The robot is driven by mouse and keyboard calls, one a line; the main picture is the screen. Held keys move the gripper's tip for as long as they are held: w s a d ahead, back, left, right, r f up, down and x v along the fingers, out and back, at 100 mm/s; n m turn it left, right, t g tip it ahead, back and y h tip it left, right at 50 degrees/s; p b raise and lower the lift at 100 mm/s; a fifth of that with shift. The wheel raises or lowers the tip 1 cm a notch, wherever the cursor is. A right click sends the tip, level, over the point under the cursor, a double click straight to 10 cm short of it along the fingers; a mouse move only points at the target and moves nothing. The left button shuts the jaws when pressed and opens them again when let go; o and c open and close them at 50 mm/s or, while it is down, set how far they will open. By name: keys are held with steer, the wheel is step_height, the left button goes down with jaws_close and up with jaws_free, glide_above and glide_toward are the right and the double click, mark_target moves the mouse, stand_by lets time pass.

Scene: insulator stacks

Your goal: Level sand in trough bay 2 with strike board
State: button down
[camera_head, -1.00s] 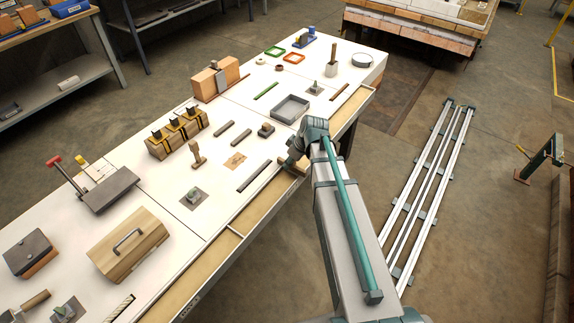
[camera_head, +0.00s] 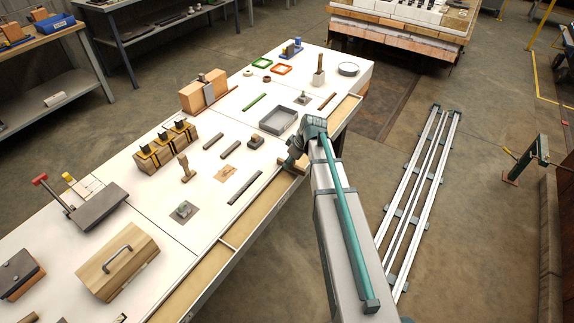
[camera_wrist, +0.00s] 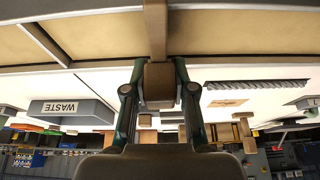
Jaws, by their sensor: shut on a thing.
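My gripper (camera_head: 296,160) is over the long trough (camera_head: 229,243) along the table's front edge. In the wrist view my gripper (camera_wrist: 158,95) is shut on the wooden block-like grip (camera_wrist: 158,84) of the strike board (camera_wrist: 155,30). The board reaches across the trough over the sand. Tan sand (camera_wrist: 215,35) shows on both sides of it and looks smooth. A pale divider (camera_wrist: 42,42) crosses the trough on the left. My arm hides part of the trough in the head view, and whether the board touches the sand is unclear.
A grey tray (camera_head: 278,121), marked WASTE in the wrist view (camera_wrist: 72,108), stands behind the trough. A dark bar (camera_head: 246,188), a wooden-handled tool (camera_head: 186,170) and a wooden box (camera_head: 118,262) lie on the white table. Floor rails (camera_head: 415,200) run at right.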

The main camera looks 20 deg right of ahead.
steer(key=shift+w+d, duration=0.4)
steer(key=shift+d, duration=0.05)
steer(key=shift+r+p, duration=1.5)
steer(key=shift+r, duration=1.5)
